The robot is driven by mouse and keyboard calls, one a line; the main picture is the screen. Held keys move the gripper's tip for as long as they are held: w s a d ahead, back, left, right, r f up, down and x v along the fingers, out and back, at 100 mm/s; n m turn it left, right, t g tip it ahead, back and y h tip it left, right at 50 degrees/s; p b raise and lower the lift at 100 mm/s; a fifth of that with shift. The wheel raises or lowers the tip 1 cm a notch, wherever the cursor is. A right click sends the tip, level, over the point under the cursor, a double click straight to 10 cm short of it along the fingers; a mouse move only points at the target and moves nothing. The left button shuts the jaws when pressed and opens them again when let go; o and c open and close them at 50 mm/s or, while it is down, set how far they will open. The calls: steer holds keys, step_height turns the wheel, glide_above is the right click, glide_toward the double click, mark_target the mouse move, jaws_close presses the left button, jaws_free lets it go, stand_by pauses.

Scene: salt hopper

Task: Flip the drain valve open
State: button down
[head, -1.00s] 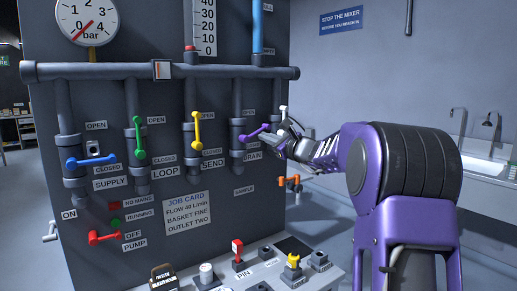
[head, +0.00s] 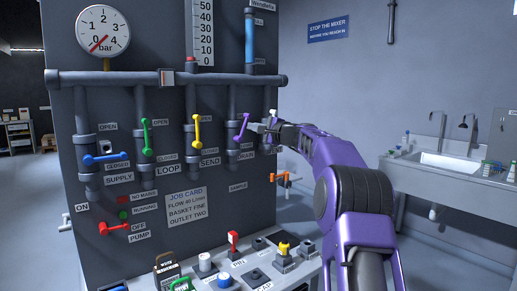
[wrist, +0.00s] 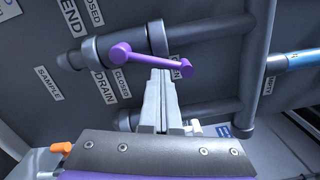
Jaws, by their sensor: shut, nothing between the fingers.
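My gripper (head: 260,128) is shut and empty, just right of the lever. In the wrist view its fingertips (wrist: 160,73) lie right at the bar; I cannot tell whether they touch. The label behind the lever's free end is mostly hidden.
Yellow (head: 197,132) and green (head: 146,137) levers stand upright to the left; the blue lever (head: 106,159) lies level. A red pump lever (head: 120,228) is lower left. An orange valve (head: 281,177) sits below my gripper. A control shelf (head: 222,272) juts out in front.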

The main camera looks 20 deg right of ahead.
steer(key=shift+s+a+r+n+b, duration=0.1)
steer(key=shift+a+r+n+b, duration=0.1)
steer(key=shift+a+n+b, duration=0.3)
steer(key=shift+s+a+r+n+b, duration=0.1)
steer(key=shift+a+r+n, duration=0.15)
steer(key=shift+n, duration=0.45)
steer(key=shift+a, duration=0.15)
